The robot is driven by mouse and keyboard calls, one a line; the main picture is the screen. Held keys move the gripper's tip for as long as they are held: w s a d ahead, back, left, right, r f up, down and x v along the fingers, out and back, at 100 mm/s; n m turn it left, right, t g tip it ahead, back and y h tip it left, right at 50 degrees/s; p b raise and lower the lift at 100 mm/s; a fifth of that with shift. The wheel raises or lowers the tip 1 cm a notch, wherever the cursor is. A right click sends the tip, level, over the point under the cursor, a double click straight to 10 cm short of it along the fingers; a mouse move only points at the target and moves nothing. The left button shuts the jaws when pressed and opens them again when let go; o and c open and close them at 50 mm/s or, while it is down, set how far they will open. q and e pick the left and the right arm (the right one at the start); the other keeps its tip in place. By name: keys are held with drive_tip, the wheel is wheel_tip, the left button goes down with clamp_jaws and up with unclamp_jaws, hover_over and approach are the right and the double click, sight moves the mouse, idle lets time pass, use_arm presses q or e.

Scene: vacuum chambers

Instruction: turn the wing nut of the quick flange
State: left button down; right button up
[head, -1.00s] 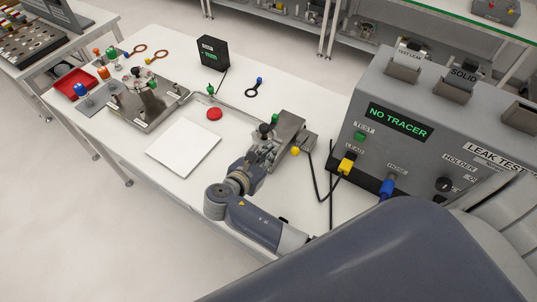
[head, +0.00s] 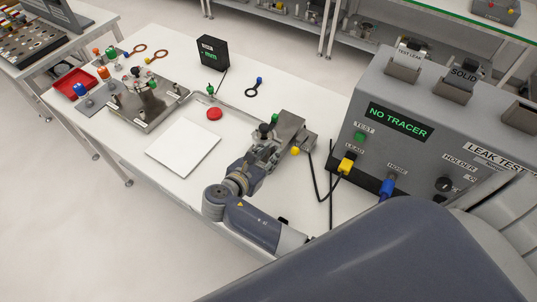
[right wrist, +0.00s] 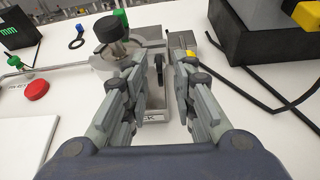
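My right gripper (head: 266,152) is at a metal fixture block (head: 288,127) on the white table. In the right wrist view, its two fingers (right wrist: 158,88) are apart, one on each side of a small dark upright part (right wrist: 159,67) that looks like the wing nut of the quick flange. Contact with either finger cannot be made out. Behind the left finger stands a black knob on a metal stem (right wrist: 112,32). In the head view, the fingers hide most of the flange. My left gripper is not in view.
The grey leak tester (head: 430,120) stands right of the fixture, with black cables (head: 325,185) between them. A red button (head: 214,113), a white plate (head: 184,147) and a black display box (head: 212,53) lie to the left. A second metal plate fixture (head: 150,103) is farther left.

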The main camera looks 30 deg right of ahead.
drive_tip(key=v, duration=0.7)
drive_tip(key=shift+s+a, duration=0.2)
drive_tip(key=shift+r, duration=0.1)
